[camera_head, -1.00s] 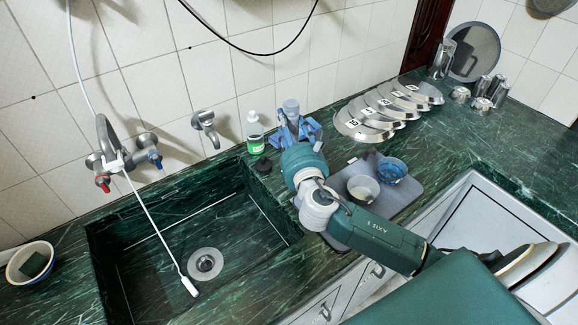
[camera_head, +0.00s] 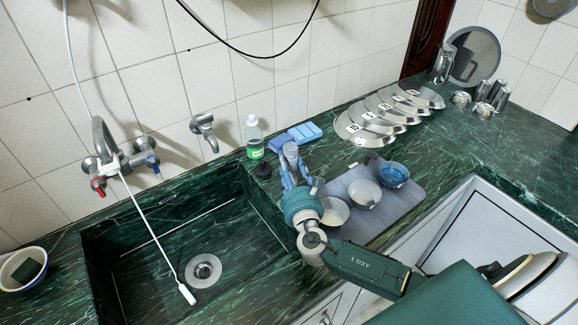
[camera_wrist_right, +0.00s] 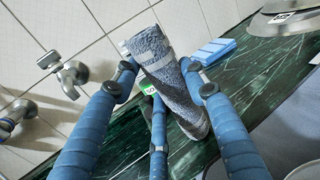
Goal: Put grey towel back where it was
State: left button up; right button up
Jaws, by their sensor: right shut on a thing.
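The grey towel (camera_head: 291,152) is a rolled-up, speckled grey cylinder held upright in my right gripper (camera_head: 292,172). In the right wrist view the towel (camera_wrist_right: 163,70) has a paler band near its top and sits between the blue fingers of the gripper (camera_wrist_right: 160,88), which are closed around it. In the head view the held towel is between the sink's right side and the grey mat, in front of the blue sponges. Whether its lower end touches the counter cannot be told. My left gripper is not in view.
A soap bottle (camera_head: 254,138) and blue sponges (camera_head: 297,136) stand by the wall. A grey mat (camera_head: 409,196) holds bowls. Several numbered metal lids (camera_head: 375,122) lie behind it. The sink (camera_head: 150,255) is at left. Bare counter (camera_head: 455,135) lies at right.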

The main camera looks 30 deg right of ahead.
jog(key=shift+f, duration=0.1)
jog(key=o, duration=1.2)
jog(key=shift+c, duration=0.2)
pick_arm(q)
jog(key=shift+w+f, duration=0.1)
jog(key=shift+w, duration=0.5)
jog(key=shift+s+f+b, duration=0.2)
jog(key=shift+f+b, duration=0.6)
jog(key=shift+b, duration=0.1)
pick_arm(e)
jog(key=v, duration=1.2)
jog(key=shift+s, duration=0.1)
